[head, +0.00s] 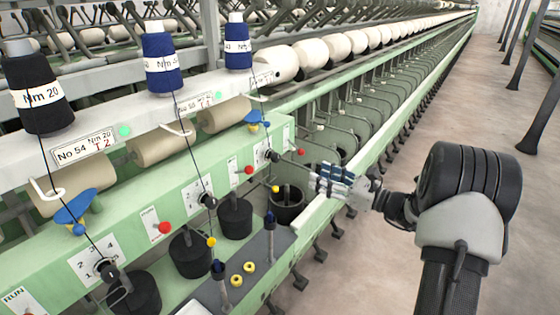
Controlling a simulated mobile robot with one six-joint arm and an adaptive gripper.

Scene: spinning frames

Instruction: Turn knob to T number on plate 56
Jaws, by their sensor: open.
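Three number plates run along the white rail. The nearest reads No 54, Nm 20, T 2. The middle plate (186,104) and the farthest plate (262,78) are too small to read surely; the farthest stands where 56 would fall in order, and its T number is unclear. Below it, on the green panel, is a dark knob (271,156) on a white dial (259,153); its pointer setting cannot be read. My gripper (316,180) is open and empty, to the right of this knob and apart from it, its fingers toward the machine.
Nearer stations have their own knobs (209,201) (105,269) and red buttons (164,228). Black cans (235,218) and a grey ledge (255,262) with upright dark-topped posts lie below. Yarn threads hang before the panel. The aisle floor (440,120) at right is clear.

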